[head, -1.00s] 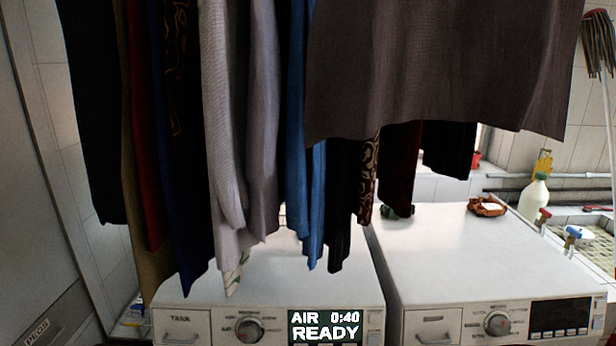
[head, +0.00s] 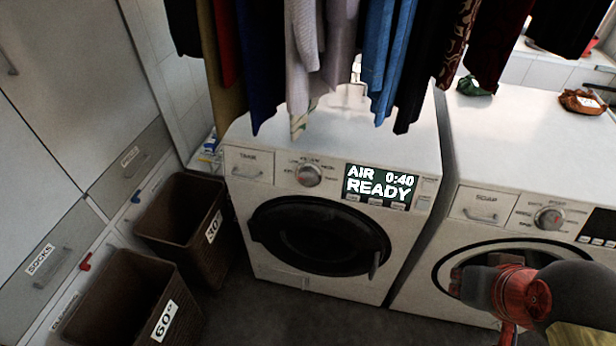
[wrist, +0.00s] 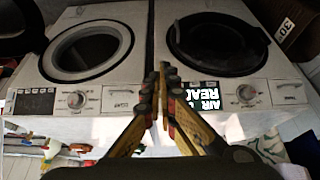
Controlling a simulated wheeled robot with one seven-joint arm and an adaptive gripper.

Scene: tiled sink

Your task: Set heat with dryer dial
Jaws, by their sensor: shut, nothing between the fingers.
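The dryer (head: 277,285) is the left white machine in the head view, with a dark round door. Its dial (head: 309,174) is a round silver knob with a red mark, left of a display (head: 380,186) reading AIR 0:40 READY. The wrist view is upside down. There the dryer dial (wrist: 245,92) is on the right, beside the partly covered display (wrist: 203,97). My gripper (wrist: 163,72) is shut and empty, pointing between the two machines and apart from the dial. In the head view my arm shows at lower right; its fingers cannot be made out.
The washer (head: 500,217) stands right of the dryer, with a similar dial (head: 550,218). Hanging clothes (head: 300,60) droop over the dryer top. Brown laundry baskets (head: 180,255) stand left of the dryer. The floor before the dryer looks clear.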

